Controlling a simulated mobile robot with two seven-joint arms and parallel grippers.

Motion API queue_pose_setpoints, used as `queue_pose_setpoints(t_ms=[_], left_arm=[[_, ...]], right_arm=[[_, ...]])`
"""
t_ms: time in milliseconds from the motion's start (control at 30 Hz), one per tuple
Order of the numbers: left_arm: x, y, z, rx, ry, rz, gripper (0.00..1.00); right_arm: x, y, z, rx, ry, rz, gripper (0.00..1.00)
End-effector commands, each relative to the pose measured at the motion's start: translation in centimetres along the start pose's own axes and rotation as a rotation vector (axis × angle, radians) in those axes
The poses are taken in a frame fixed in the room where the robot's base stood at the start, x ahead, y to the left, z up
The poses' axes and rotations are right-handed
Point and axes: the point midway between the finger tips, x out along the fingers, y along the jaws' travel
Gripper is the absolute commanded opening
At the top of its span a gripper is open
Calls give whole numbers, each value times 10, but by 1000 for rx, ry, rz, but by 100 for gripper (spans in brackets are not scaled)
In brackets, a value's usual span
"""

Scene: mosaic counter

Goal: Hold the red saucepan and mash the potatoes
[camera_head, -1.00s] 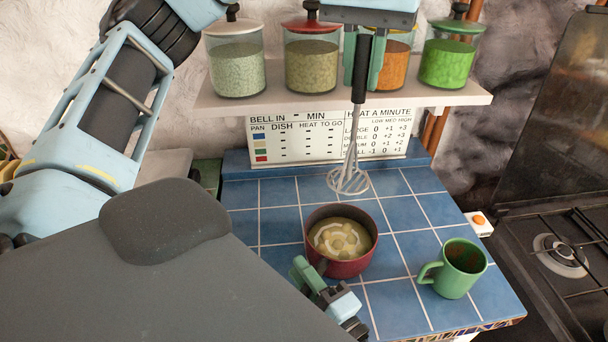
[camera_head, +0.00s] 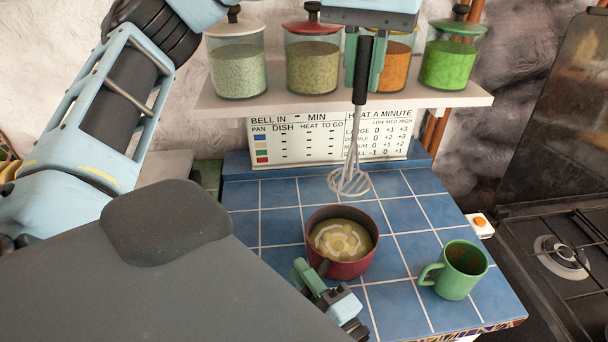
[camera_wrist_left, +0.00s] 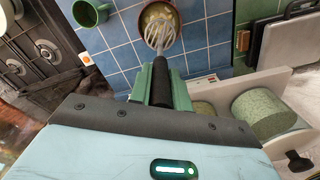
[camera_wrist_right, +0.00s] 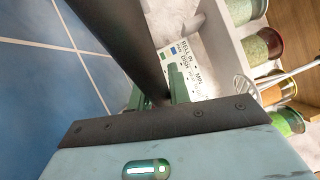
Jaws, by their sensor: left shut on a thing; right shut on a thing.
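The red saucepan (camera_head: 345,268) stands upright on the blue tiled counter, with pale yellow potatoes (camera_head: 340,240) in it. My right gripper (camera_head: 318,284) is at the pan's near left side, shut on its dark handle; the handle also shows in the right wrist view (camera_wrist_right: 115,40). My left gripper (camera_head: 366,62) is high above the counter, in front of the shelf, shut on the black handle of the masher (camera_head: 349,180). The masher hangs upright with its wire head above and behind the pan, apart from it. In the left wrist view the masher head (camera_wrist_left: 160,32) overlaps the pan.
A green mug (camera_head: 455,270) stands right of the pan. A shelf (camera_head: 300,105) with several lidded jars is behind the masher, above a printed sign (camera_head: 325,140). A stove (camera_head: 565,250) is at the right. Bare tiles lie around the pan.

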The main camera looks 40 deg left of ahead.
Motion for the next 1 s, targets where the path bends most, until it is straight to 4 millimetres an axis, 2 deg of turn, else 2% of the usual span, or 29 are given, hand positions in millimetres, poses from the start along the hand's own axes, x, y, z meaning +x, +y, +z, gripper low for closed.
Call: queue_pose_setpoints(t_ms=[533, 800, 1000], left_arm=[[2, 0, 0, 1, 0, 0, 0], [37, 0, 0, 4, -5, -2, 0], [49, 0, 0, 0, 0, 1, 0]], right_arm=[[0, 0, 0, 0, 0, 1, 0], [0, 0, 0, 0, 0, 1, 0], [0, 0, 0, 0, 1, 1, 0]])
